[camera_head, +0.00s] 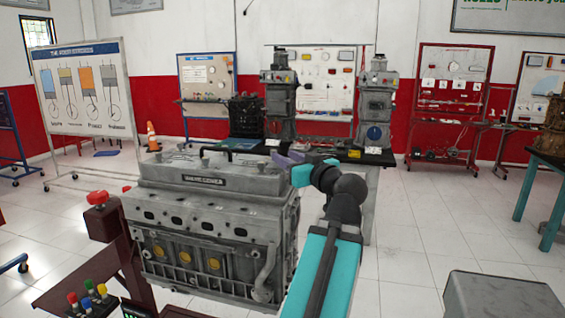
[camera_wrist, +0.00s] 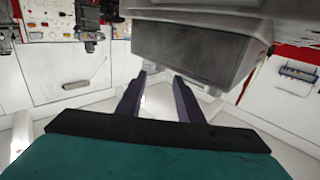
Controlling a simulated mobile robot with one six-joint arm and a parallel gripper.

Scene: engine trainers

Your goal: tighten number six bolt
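The grey engine (camera_head: 205,200) stands on a dark red stand at the left centre of the head view. Its top cover carries a label and several small dark fittings. I cannot tell which is the number six bolt, and no numbers are readable. My teal and black arm reaches up from the lower right. My gripper (camera_head: 288,159) has purple fingers and appears at the right end of the engine's top in the head view. In the wrist view my gripper (camera_wrist: 158,82) has its two fingers apart with nothing between them. A large grey box-like body fills the upper middle beyond them.
A black bench with two grey machines (camera_head: 280,100) (camera_head: 376,105) stands behind the engine. Coloured knobs (camera_head: 88,297) sit at the lower left. A grey box top (camera_head: 500,297) is at the lower right. Tool boards line the red and white wall. White floor right of my arm is open.

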